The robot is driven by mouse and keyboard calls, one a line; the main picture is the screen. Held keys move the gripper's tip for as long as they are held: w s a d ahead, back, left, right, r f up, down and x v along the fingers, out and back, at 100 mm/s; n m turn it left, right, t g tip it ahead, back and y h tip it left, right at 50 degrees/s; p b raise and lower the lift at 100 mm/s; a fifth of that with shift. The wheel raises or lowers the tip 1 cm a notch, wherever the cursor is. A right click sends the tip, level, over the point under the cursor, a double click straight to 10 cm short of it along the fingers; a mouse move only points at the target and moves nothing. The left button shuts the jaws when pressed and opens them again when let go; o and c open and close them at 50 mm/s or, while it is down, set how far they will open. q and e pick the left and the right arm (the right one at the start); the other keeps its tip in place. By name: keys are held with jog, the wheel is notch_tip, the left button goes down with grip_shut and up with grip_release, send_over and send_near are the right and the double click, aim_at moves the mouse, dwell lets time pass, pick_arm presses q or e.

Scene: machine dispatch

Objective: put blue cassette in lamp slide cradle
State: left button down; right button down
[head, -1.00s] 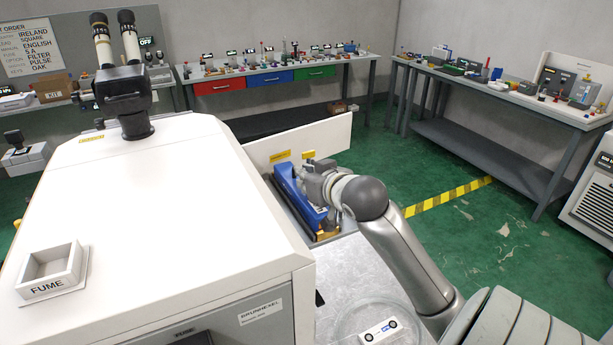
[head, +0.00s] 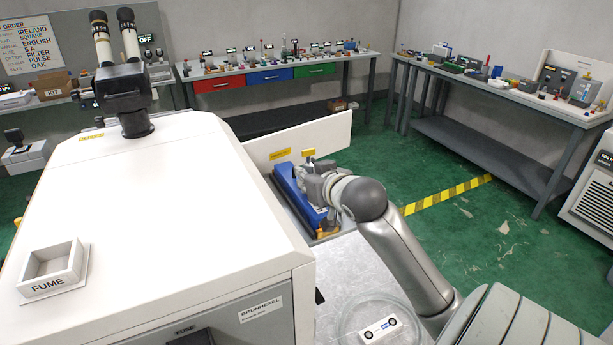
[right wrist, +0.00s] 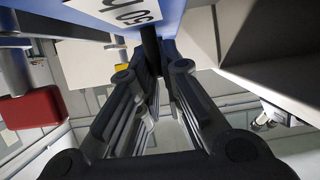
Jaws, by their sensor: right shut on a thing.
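The blue cassette (head: 299,200) is at the right side of the white machine in the head view, long side running away from me. My right gripper (head: 312,184) is shut on it from the right and partly hides it. In the right wrist view the cassette (right wrist: 185,10) fills the top edge with a white label, and the right gripper's fingers (right wrist: 158,58) meet at a dark part under it. A grey frame (head: 322,239) with yellow parts shows below the cassette's near end; it may be the lamp slide cradle. I cannot tell whether the cassette rests in it. My left gripper is out of view.
An upright white panel (head: 318,134) stands just behind the cassette. The white machine top (head: 170,215) borders it on the left. A round clear dish (head: 358,330) with a white cassette-like piece (head: 381,329) lies on the near metal surface. A red block (right wrist: 32,108) shows in the right wrist view.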

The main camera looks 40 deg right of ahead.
jog(key=shift+f, duration=0.25)
dwell(0.7)
jog(key=c, duration=1.5)
grip_release()
jog(key=shift+f, duration=0.1)
jog(key=v, duration=0.7)
jog(key=shift+s+r, duration=0.2)
jog(key=shift+s, duration=0.05)
